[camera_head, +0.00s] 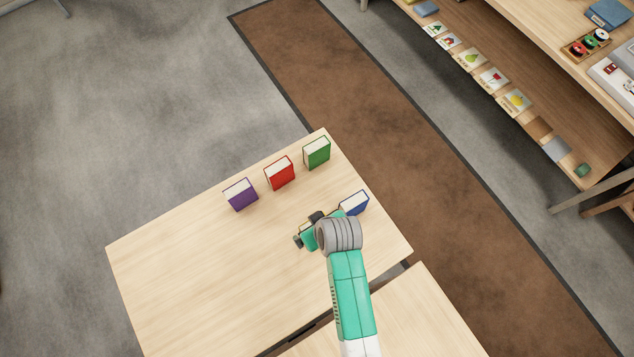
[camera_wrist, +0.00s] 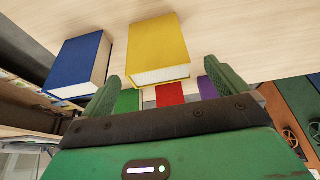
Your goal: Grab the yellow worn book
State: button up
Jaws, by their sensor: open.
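The yellow book (camera_wrist: 158,45) stands on the table (camera_wrist: 215,40) in the wrist view, which shows the table at the top. It lies ahead of my gripper (camera_wrist: 166,88), between the lines of its two green fingers. The fingers are apart, with nothing held between them. Whether the fingertips reach alongside the book is hard to tell. In the head view my gripper (camera_head: 308,228) is low over the right part of the table (camera_head: 200,270), and my arm and wrist hide nearly all of the yellow book.
A blue book (camera_head: 354,203) stands close beside the yellow one; it also shows in the wrist view (camera_wrist: 75,62). Purple (camera_head: 241,194), red (camera_head: 280,173) and green (camera_head: 317,153) books stand in a row farther back. The table's left part is clear. A shelf (camera_head: 555,90) stands right.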

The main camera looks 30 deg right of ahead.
jog(key=x, duration=0.5)
jog(key=shift+w+d+f+b, duration=0.1)
jog(key=shift+w+f+b, duration=0.1)
jog(key=shift+f+b, duration=0.1)
jog(key=shift+r, duration=0.1)
jog(key=c, duration=1.2)
jog(key=shift+o, duration=0.2)
jog(key=shift+r, duration=0.6)
notch_tip(320, 180, up, 2)
jog(key=shift+r, duration=0.2)
jog(key=s+a+r, duration=0.1)
jog(key=s+a, duration=1)
jog(key=shift+a+r+p, duration=0.2)
jog(key=shift+a+p, duration=0.1)
jog(key=shift+p, duration=0.05)
